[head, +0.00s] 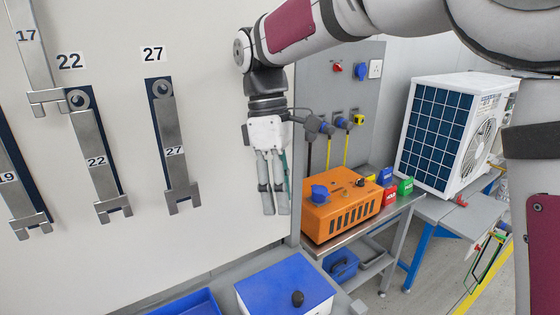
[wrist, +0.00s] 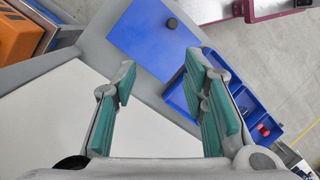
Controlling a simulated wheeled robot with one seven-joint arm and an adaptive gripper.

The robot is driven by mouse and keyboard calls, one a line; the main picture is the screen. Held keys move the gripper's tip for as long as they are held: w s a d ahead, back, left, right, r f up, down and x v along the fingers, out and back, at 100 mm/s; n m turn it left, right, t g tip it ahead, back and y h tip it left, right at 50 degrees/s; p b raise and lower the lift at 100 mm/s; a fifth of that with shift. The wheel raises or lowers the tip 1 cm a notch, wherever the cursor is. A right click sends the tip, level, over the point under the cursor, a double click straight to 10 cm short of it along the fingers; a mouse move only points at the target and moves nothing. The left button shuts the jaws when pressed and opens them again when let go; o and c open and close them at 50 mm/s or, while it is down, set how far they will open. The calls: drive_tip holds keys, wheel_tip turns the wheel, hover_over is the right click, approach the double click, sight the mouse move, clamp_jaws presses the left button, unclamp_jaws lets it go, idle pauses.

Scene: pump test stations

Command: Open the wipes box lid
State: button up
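The wipes box, white with a flat blue lid (head: 285,284), stands low at the bottom middle of the head view. A black knob (head: 297,298) sits on the lid, which lies flat and looks closed. In the wrist view the blue lid (wrist: 140,38) is at the top middle, with its knob (wrist: 171,22) near the upper right edge. My gripper (head: 275,208) hangs with its fingers pointing down, above the box and apart from it. In the wrist view my gripper (wrist: 160,75) has its green-padded fingers spread, with nothing between them.
A blue compartment tray (head: 190,304) adjoins the box at left; red items (wrist: 263,129) lie in it. An orange machine (head: 345,208) stands on a metal table to the right. A white wall panel with hanging wrenches (head: 174,145) rises at left.

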drive_tip(key=s+d+r+m+t+y, duration=0.1)
drive_tip(key=s+d+r+m+t, duration=0.25)
drive_tip(key=s+d+m, duration=0.6)
drive_tip(key=s+d+f+m+t, duration=0.35)
drive_tip(key=s+d+m, duration=0.25)
drive_tip(key=s+d, duration=0.4)
drive_tip(key=n+g, duration=0.5)
drive_tip(key=n, duration=1.1)
hover_over(298, 295)
wheel_tip(298, 295, down, 5)
drive_tip(key=shift+y, duration=0.3)
wheel_tip(298, 295, down, 13)
drive_tip(key=shift+r+b, duration=0.1)
drive_tip(key=shift+b, duration=0.25)
clamp_jaws()
